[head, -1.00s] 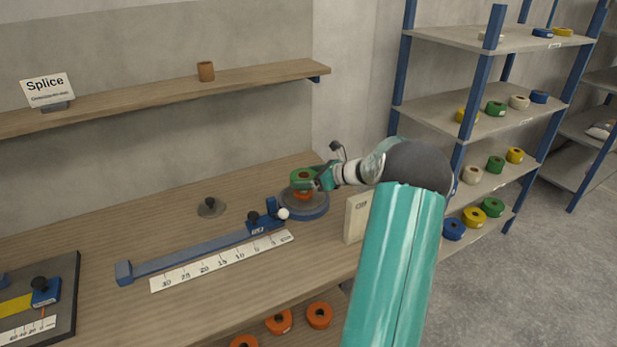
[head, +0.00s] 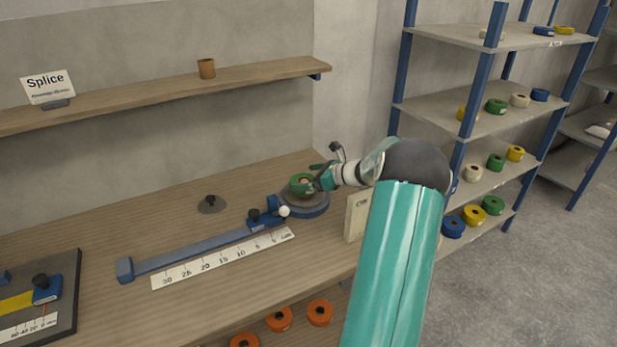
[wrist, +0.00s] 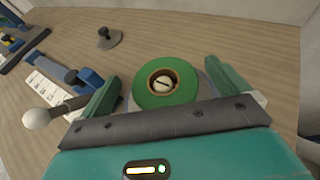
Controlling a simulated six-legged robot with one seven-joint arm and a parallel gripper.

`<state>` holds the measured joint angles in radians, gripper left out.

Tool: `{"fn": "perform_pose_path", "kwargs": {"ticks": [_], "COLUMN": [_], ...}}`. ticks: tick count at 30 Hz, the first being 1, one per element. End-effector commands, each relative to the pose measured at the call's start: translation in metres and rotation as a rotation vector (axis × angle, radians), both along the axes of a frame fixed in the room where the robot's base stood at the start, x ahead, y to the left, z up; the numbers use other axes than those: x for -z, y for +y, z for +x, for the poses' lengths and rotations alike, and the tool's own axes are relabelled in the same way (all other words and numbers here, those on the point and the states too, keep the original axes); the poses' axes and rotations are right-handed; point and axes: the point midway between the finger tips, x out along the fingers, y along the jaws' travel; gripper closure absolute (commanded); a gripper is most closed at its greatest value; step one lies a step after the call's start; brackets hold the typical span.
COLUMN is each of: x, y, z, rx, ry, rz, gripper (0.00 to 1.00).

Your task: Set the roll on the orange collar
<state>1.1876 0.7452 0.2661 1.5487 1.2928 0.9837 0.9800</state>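The green tape roll (head: 301,183) lies flat on the round grey base (head: 313,210) at the back right of the bench. In the wrist view the roll (wrist: 149,98) surrounds a pale slotted post top (wrist: 162,83) inside its brown core. No orange of the collar shows now; the roll hides it. My gripper (head: 312,179) is open at the roll. In the wrist view its green fingers stand apart on either side of the roll, with a gap showing on the left.
A dark knobbed disc (head: 211,204) is farther left. Orange rolls (head: 279,319) sit below the bench front.

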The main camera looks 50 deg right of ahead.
Motion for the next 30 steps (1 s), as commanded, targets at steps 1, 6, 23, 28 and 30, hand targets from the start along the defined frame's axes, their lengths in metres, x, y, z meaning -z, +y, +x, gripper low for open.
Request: {"fn": "perform_pose_path", "kwargs": {"ticks": [1,6,23,28,30], "x": [0.003,-0.003,-0.039,-0.04,-0.043], "y": [0.0,0.0,-0.019,-0.017,-0.009], "z": [-0.001,-0.001,-0.066,-0.067,-0.063], "rx": [0.001,0.001,0.001,-0.005,-0.027], "ry": [0.004,0.003,0.002,0.003,0.009], "rz": [0.005,0.003,0.002,-0.002,-0.022], "gripper": [0.0,0.0,0.0,0.0,0.0]}}
